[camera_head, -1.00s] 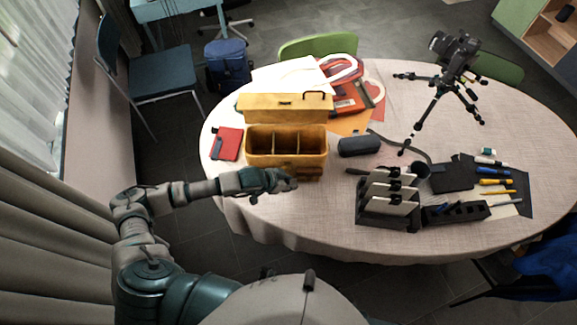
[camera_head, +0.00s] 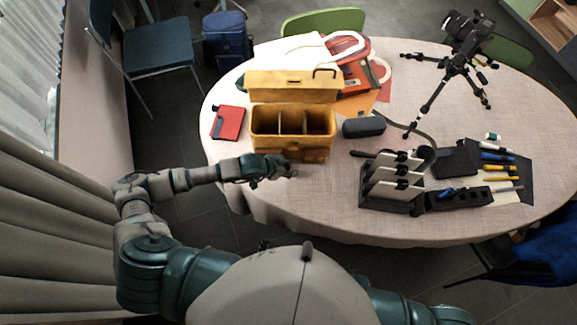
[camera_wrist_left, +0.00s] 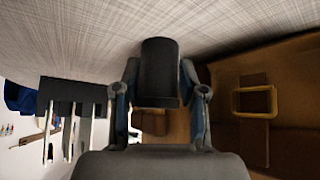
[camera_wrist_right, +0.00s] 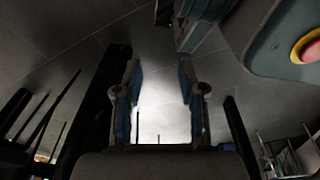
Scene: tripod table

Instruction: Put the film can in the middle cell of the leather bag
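The film can (camera_wrist_left: 159,72) is a dark cylinder between the fingers of my left gripper (camera_wrist_left: 160,85) in the left wrist view. The fingers stand on both sides of it, spread about as wide as my right gripper's; firm contact cannot be made out. In the head view the left gripper (camera_head: 285,168) is low in front of the leather bag (camera_head: 290,148); the can is not distinct there. The tan bag is open, lid back, with three cells; the middle cell (camera_head: 291,121) looks empty. My right gripper (camera_wrist_right: 160,85) is open and empty, away from the table.
A red notebook (camera_head: 228,123) lies left of the bag and a dark case (camera_head: 363,127) right of it. A black rack (camera_head: 392,185) stands further right, with tools beyond. A camera tripod (camera_head: 450,75) stands at the back right. The table's front edge is near the left gripper.

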